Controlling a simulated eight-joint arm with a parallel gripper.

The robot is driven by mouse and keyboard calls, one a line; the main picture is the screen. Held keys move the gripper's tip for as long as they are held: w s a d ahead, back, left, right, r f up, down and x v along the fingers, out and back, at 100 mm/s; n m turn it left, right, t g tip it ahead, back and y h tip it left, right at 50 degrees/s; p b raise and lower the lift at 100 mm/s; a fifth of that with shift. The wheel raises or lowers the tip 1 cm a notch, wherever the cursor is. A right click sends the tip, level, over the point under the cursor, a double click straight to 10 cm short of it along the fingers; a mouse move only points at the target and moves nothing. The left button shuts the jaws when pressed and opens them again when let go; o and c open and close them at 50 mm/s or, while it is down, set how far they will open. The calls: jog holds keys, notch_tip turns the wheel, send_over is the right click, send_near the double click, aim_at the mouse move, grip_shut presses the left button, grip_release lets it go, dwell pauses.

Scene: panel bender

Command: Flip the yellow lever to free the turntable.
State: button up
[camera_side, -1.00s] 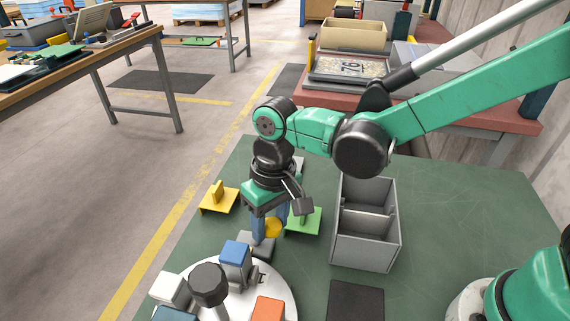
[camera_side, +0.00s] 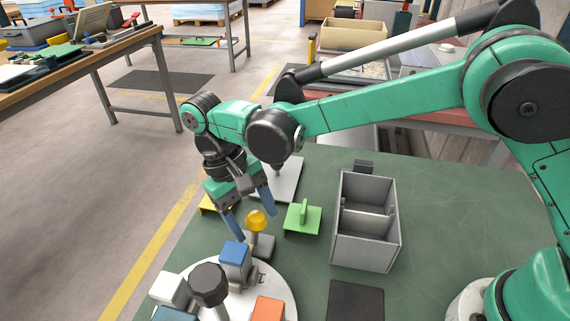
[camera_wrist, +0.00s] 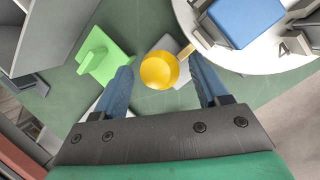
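The yellow lever (camera_side: 256,219) has a round knob above a grey base (camera_side: 264,245) at the far edge of the white turntable (camera_side: 275,279). In the wrist view the lever's knob (camera_wrist: 157,71) shows with a short yellow arm toward the turntable (camera_wrist: 266,57). My gripper (camera_side: 254,226) is open, its two blue fingers pointing down, one on either side of the knob in the side view. In the wrist view the knob lies between the fingers of my gripper (camera_wrist: 160,68). I cannot tell whether either finger touches it.
The turntable carries a blue-topped block (camera_side: 235,252), an orange block (camera_side: 268,309) and a dark central post (camera_side: 208,284). A green bracket (camera_side: 303,218) stands right of the lever. A grey divided bin (camera_side: 366,254) stands further right. A light plate (camera_side: 288,183) lies behind my gripper.

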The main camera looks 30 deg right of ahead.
jog(key=shift+r, duration=0.1)
jog(key=shift+v, duration=2.7)
